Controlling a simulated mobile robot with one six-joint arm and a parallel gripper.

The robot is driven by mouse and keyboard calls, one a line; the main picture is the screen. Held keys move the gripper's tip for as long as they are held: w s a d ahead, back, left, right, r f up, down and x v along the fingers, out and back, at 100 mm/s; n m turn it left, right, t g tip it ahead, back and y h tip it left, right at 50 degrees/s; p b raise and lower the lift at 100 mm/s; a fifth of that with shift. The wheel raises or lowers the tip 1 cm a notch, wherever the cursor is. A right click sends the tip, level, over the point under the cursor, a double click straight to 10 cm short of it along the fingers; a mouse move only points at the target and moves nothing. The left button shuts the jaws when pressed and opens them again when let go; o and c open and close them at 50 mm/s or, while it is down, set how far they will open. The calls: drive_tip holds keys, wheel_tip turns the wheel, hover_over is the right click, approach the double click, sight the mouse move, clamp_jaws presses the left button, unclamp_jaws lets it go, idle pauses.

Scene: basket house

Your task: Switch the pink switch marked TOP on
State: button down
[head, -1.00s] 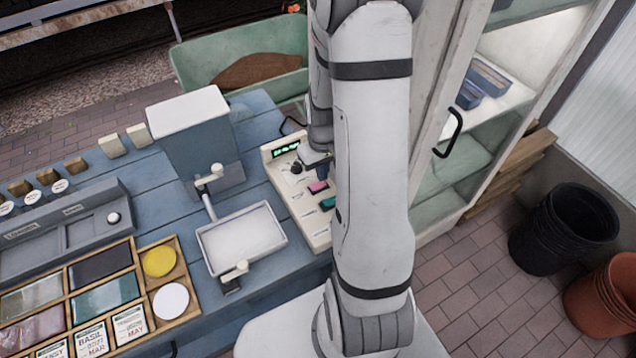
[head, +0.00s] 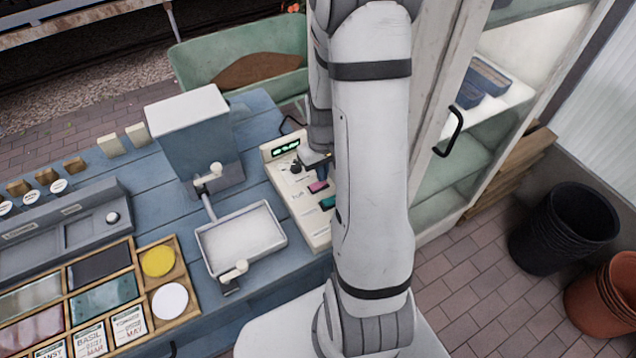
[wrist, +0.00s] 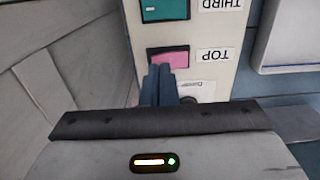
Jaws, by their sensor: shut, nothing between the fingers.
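The pink switch (wrist: 168,58) sits in a dark frame on a cream panel, beside a label reading TOP, upside down in the wrist view. It also shows in the head view (head: 318,187), left of my arm. My gripper (wrist: 159,72) is shut and empty. Its fingertips overlap the lower edge of the pink switch in the wrist view; I cannot tell whether they touch it. In the head view my gripper is mostly hidden behind my arm. A teal switch (wrist: 165,9) marked THIRD sits farther along the panel.
The cream panel (head: 318,238) has a lit green display (head: 286,149) and a dark knob (head: 296,168). A white tray (head: 240,240) stands just left of it. A glass-doored cabinet with a black handle (head: 450,131) is right of my arm.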

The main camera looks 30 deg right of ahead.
drive_tip(key=shift+f+b, duration=0.6)
drive_tip(key=shift+f, duration=0.15)
drive_tip(key=shift+r, duration=0.15)
drive_tip(key=shift+r+p, duration=2.4)
drive_tip(key=shift+r, duration=1)
drive_tip(key=shift+a+r, duration=0.1)
drive_tip(key=shift+r, duration=0.05)
drive_tip(key=s+a+r+t, duration=0.1)
drive_tip(key=s+a+r, duration=0.5)
drive_tip(key=r, duration=0.4)
drive_tip(key=s+a+r+t, duration=0.2)
drive_tip(key=s+a+r, duration=0.4)
drive_tip(key=r, duration=0.4)
drive_tip(key=shift+s+r, duration=0.2)
drive_tip(key=shift+s, duration=0.25)
